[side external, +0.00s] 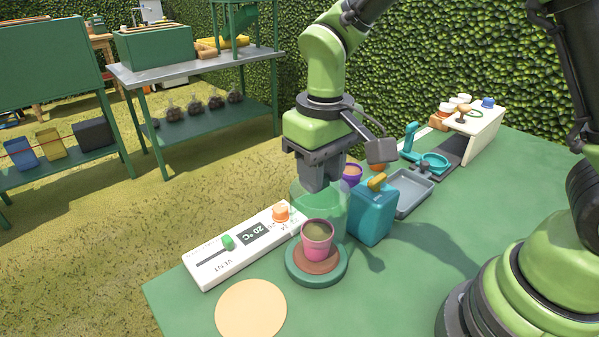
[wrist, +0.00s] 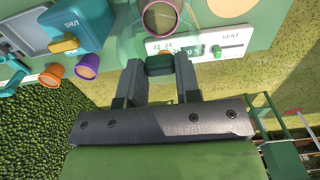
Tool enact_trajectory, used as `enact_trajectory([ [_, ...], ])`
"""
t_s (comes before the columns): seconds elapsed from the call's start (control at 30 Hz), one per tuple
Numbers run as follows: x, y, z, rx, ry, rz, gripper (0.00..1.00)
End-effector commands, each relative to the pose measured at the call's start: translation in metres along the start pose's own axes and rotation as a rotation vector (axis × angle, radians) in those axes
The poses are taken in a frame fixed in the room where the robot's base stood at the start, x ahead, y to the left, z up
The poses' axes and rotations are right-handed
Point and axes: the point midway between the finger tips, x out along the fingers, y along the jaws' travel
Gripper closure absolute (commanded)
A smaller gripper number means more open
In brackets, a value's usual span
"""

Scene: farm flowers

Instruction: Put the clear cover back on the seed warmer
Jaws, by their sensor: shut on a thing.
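The clear cover (side external: 333,208) is a see-through, green-tinted dome. My gripper (side external: 320,186) is shut on its dark green knob (wrist: 160,65), which shows between the fingers in the wrist view. The cover hangs upright, above and partly behind a pink pot (side external: 317,231). The pot stands on the brown plate of the seed warmer, inside its green ring (side external: 340,274). The cover's lower edge is faint, so I cannot tell its exact gap to the warmer. The pot also shows in the wrist view (wrist: 160,17).
A white control panel (side external: 215,265) with a 20 °C display and VENT slider lies left of the warmer. A teal box (side external: 372,215) with a yellow handle stands close on the right. A tan disc (side external: 250,310) lies in front. Purple and orange pots stand behind.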

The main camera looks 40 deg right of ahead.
Motion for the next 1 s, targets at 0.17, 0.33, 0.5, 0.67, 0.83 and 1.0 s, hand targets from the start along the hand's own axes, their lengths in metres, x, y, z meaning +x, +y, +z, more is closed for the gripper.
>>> enact_trajectory([
  [0.17,0.018,0.000,0.001,-0.001,-0.003,0.002,1.00],
  [0.33,0.035,0.000,0.000,-0.001,-0.003,0.003,1.00],
  [0.5,0.048,-0.001,0.000,0.000,-0.002,0.001,1.00],
  [0.67,0.055,-0.001,0.000,-0.001,-0.001,0.001,1.00],
  [0.83,0.057,-0.001,0.000,-0.001,0.000,0.000,1.00],
  [1.0,0.057,-0.001,0.000,0.000,0.000,0.000,1.00],
])
